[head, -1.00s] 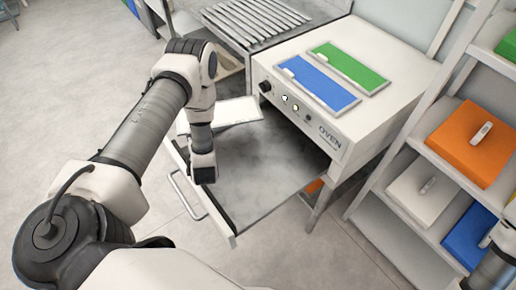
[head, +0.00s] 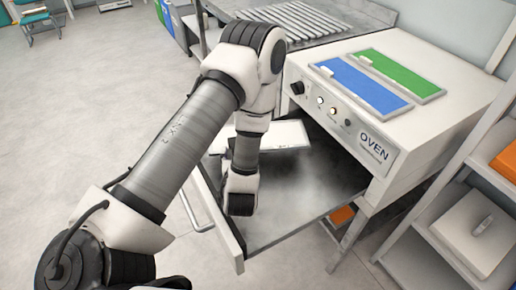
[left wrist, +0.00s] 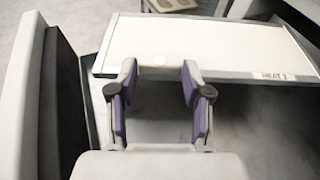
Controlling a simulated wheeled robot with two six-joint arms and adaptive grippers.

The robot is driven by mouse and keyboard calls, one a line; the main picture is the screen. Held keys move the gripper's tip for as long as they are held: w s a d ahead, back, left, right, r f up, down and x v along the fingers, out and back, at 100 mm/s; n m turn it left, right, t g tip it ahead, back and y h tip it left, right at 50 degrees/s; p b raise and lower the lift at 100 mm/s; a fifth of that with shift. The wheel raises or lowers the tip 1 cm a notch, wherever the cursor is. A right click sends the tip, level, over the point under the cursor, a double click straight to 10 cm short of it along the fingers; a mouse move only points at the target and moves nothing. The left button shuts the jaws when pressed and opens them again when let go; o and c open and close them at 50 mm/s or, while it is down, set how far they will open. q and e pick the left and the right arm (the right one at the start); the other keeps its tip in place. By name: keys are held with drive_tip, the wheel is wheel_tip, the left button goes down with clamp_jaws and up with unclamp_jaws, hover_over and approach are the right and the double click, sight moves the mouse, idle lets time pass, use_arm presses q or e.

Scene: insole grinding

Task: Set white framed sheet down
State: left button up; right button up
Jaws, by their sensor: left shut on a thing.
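The white framed sheet (head: 285,136) is over the back left part of the oven's pulled-out drawer (head: 300,195). It also fills the upper part of the left wrist view (left wrist: 200,42), with a small label at its near right corner. My left gripper (left wrist: 160,70) is shut on the tab at the near edge of the sheet. In the head view, my left wrist hides the grip and part of the sheet. I cannot tell whether the sheet touches the drawer floor. My right gripper is not in view.
The oven (head: 370,140) stands right of the drawer, with a blue panel (head: 362,87) and a green panel (head: 400,75) on top. A slatted surface (head: 300,30) is behind. A shelf rack with a white box (head: 478,232) is at the right. The drawer's front half is bare.

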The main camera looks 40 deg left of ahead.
use_arm(q)
drive_tip(key=s+d, duration=0.1)
drive_tip(key=d, duration=0.2)
drive_tip(key=d+f, duration=0.1)
drive_tip(key=d, duration=0.2)
drive_tip(key=s+d, duration=0.1)
drive_tip(key=d, duration=0.3)
drive_tip(key=shift+s+d+f, duration=0.1)
drive_tip(key=shift+s+f, duration=0.15)
drive_tip(key=shift+s, duration=0.05)
drive_tip(key=shift+f+b, duration=0.2)
drive_tip(key=shift+b, duration=0.25)
drive_tip(key=shift+w+f, duration=0.1)
drive_tip(key=shift+f, duration=2.2)
drive_tip(key=shift+b, duration=0.35)
drive_tip(key=o, duration=1.4)
drive_tip(key=shift+f, duration=0.15)
drive_tip(key=shift+c, duration=0.2)
